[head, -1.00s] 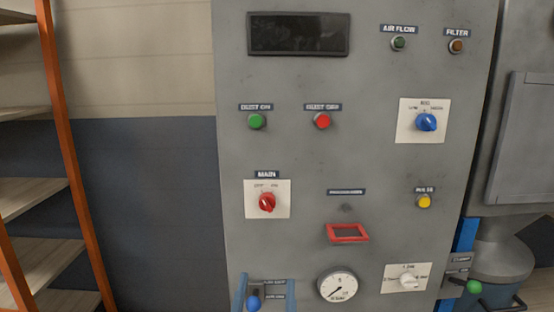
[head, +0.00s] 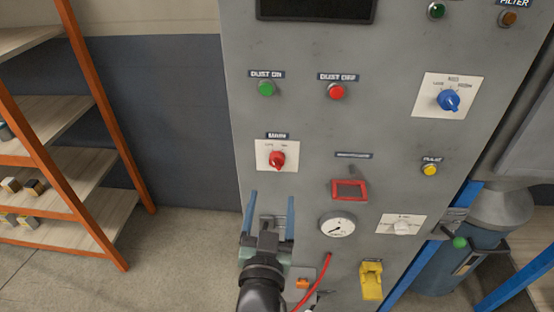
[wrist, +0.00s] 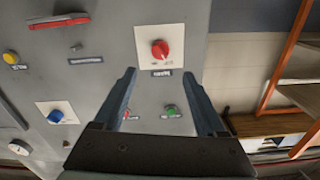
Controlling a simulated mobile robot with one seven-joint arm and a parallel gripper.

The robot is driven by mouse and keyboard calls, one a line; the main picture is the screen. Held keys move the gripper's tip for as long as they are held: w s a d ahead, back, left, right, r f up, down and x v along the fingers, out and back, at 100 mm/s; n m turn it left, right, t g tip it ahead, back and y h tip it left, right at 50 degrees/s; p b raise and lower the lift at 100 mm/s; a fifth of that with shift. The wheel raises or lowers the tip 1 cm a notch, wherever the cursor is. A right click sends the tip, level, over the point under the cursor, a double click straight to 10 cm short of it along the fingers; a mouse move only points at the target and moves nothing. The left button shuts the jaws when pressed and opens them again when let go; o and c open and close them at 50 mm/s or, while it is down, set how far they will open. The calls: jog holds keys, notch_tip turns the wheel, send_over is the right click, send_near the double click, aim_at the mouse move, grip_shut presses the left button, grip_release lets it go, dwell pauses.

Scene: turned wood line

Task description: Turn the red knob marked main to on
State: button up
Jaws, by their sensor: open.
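The red knob (head: 277,159) sits on a white square plate (head: 263,165) under a dark label reading MAIN (head: 277,136), on the left of the grey panel. In the wrist view the red knob (wrist: 160,49) shows upside down, beyond the fingertips and centred between them. My gripper (head: 272,200) is open and empty, its two blue fingers pointing up just below the knob's plate in the head view. It does not touch the knob. The pointer's exact setting is too small to read.
Above are the green DUST ON button (head: 266,88) and red DUST OFF button (head: 336,91). A red frame (head: 350,190), a gauge (head: 337,225) and a yellow part (head: 371,280) lie to the right. An orange-and-wood shelf (head: 84,120) stands left, with clear floor between.

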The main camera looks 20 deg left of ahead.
aim_at(276, 165)
jog(key=p+x, duration=0.2)
jog(key=x, duration=0.8)
jog(key=shift+w+a, duration=0.1)
jog(key=shift+w, duration=0.3)
grip_shut()
